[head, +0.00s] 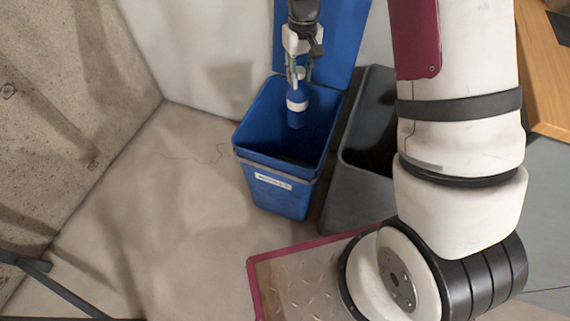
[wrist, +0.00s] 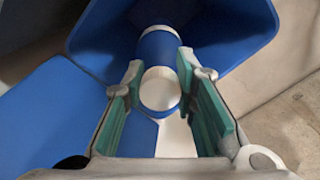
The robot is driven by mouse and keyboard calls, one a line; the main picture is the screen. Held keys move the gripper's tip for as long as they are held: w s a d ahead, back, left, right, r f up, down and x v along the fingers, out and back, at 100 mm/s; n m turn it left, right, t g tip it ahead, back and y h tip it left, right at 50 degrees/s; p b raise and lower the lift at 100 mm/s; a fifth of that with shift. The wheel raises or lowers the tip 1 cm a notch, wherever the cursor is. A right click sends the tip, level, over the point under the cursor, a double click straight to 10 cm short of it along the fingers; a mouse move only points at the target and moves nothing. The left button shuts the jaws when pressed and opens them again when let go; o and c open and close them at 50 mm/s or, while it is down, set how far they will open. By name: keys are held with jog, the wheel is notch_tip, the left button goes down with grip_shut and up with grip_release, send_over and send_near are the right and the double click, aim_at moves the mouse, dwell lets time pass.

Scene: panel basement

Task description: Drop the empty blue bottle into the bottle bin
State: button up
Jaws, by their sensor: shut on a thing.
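The blue bottle (head: 297,108) has a pale band and hangs from my gripper (head: 298,75) in the head view. My gripper is shut on its upper end. The bottle is over the opening of the blue bin (head: 275,196), which has a white label on its front and its lid (head: 322,38) raised behind. In the wrist view the bottle (wrist: 158,50) is between the green-padded fingers of my gripper (wrist: 160,92), with the blue bin (wrist: 235,45) beyond it. The label's text is too small to read surely.
A dark grey bin (head: 345,190) stands open right beside the blue one. A concrete wall (head: 70,80) is at the left. The floor (head: 165,210) left of the blue bin is clear. A wooden surface (head: 545,85) is at the far right.

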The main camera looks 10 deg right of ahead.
jog(key=shift+f+b, duration=1.3)
jog(key=shift+f, duration=0.85)
jog(key=o, duration=1)
jog(key=shift+c, duration=0.2)
jog(key=shift+r, duration=0.1)
notch_tip(320, 180, up, 10)
jog(key=shift+r, duration=0.95)
